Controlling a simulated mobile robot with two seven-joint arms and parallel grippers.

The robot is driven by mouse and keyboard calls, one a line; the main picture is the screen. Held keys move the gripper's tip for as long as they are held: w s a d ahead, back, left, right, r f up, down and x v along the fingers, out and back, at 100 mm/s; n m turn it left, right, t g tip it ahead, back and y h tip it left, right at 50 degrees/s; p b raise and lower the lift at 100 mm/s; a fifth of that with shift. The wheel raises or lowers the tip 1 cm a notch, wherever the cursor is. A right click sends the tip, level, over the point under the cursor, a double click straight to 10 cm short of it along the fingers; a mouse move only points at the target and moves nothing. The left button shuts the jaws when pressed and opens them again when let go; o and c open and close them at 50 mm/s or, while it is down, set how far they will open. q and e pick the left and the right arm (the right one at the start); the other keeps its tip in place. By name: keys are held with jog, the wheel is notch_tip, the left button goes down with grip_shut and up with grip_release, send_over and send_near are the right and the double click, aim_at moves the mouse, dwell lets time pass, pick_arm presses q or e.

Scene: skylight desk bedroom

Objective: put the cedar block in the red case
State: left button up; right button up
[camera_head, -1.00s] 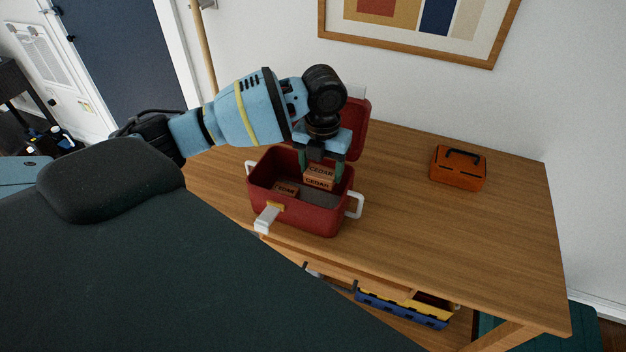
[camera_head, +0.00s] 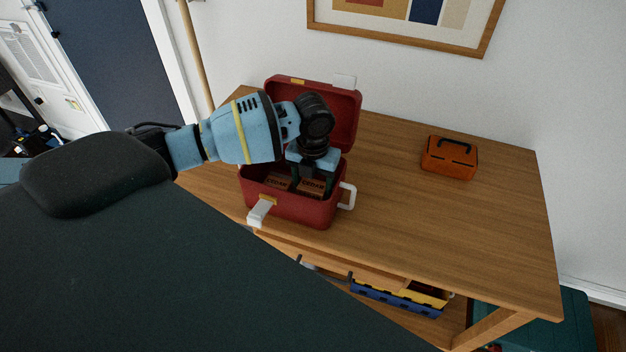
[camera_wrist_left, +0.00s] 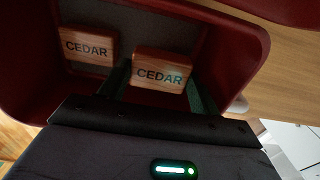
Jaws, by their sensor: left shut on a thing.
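The red case (camera_head: 290,208) stands on the wooden table with its lid open at the back. My left gripper (camera_head: 312,186) reaches down inside the case from above, shut on a cedar block (camera_head: 313,184). In the left wrist view this cedar block (camera_wrist_left: 160,71) sits between the green fingers, over the grey case floor. I cannot tell whether it touches the floor. A second block marked CEDAR (camera_head: 278,182) lies in the case to its left. It also shows in the left wrist view (camera_wrist_left: 88,46), apart from the held block. My right gripper is not in view.
An orange toolbox (camera_head: 450,158) stands on the table (camera_head: 430,225) to the right, with bare tabletop between it and the case. The open lid (camera_head: 345,115) rises behind my gripper. A blue and yellow crate (camera_head: 398,298) sits below the tabletop.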

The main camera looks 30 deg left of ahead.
aim_at(313, 185)
pick_arm(q)
jog(key=shift+f, duration=0.5)
jog(key=shift+f, duration=0.1)
jog(key=o, duration=0.7)
notch_tip(313, 185, up, 13)
jog(key=shift+r, duration=0.15)
